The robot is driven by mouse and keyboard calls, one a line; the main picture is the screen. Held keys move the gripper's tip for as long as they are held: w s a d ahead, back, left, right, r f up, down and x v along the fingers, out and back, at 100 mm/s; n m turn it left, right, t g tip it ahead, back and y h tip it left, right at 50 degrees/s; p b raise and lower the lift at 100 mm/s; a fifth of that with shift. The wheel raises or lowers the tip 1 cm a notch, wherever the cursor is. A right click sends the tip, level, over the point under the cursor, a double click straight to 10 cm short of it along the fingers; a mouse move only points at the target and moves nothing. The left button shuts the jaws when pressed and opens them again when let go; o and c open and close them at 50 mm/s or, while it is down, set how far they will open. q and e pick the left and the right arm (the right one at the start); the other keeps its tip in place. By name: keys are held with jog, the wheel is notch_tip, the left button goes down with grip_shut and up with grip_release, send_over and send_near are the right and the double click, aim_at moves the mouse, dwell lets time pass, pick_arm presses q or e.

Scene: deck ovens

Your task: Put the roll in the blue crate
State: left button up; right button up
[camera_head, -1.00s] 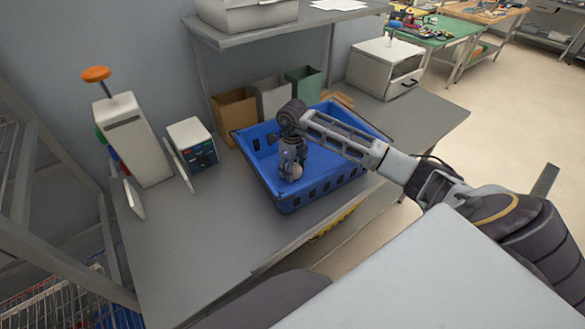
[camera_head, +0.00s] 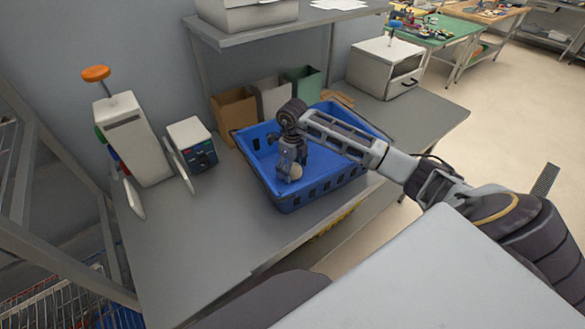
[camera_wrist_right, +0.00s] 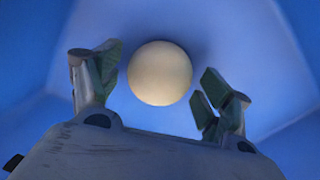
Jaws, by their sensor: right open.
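The blue crate (camera_head: 318,188) stands on the grey table. My right gripper (camera_head: 289,174) reaches down inside it, near its front left part. The roll, a round pale beige ball (camera_head: 295,172), shows at the gripper's fingertips, inside the crate. In the right wrist view the roll (camera_wrist_right: 160,73) lies between the two spread fingers of the right gripper (camera_wrist_right: 155,88), with a gap on each side, against the blue crate floor (camera_wrist_right: 225,40). Whether it rests fully on the floor is hard to tell. My left gripper is not in view.
Brown, grey and green bins (camera_head: 303,82) stand behind the crate. A white device with an orange knob (camera_head: 131,138) and a small box with a dark panel (camera_head: 191,143) stand to the left. A white oven-like box (camera_head: 385,68) is at the back right. The table's front left is clear.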

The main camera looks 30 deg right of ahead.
notch_tip(320, 180, up, 10)
jog(key=shift+f+b, duration=0.25)
jog(key=shift+b, duration=0.5)
notch_tip(320, 180, up, 2)
jog(key=shift+r, duration=0.25)
